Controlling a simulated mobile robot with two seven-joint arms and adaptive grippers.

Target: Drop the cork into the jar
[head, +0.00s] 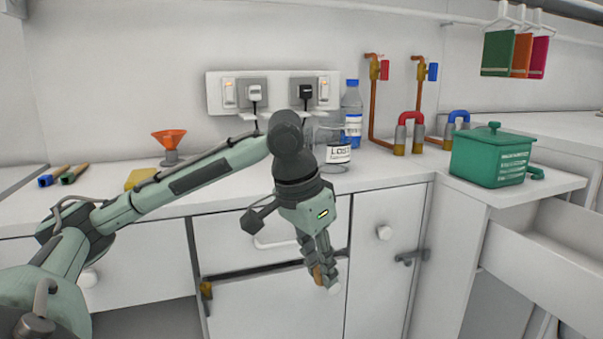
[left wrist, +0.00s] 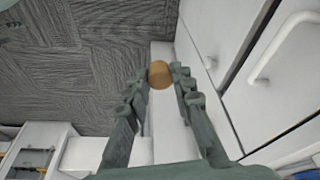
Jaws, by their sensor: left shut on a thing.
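My left gripper (head: 326,282) hangs pointing down in front of the cabinet fronts, below the counter's edge. It is shut on the cork (left wrist: 160,74), a short tan cylinder held between the fingertips in the left wrist view. In the head view only a small brown bit of the cork (head: 317,274) shows between the fingers. The clear jar (head: 338,156), with a white label reading "LOST", stands on the counter behind and above the gripper. My left arm hides the jar's left part. My right gripper is not in view.
A water bottle (head: 352,112) stands right behind the jar. An orange funnel (head: 169,140) and yellow sponge (head: 140,178) are to the left. A green pot (head: 492,157) stands at right, above an open drawer (head: 550,250). Copper pipes (head: 373,110) rise behind.

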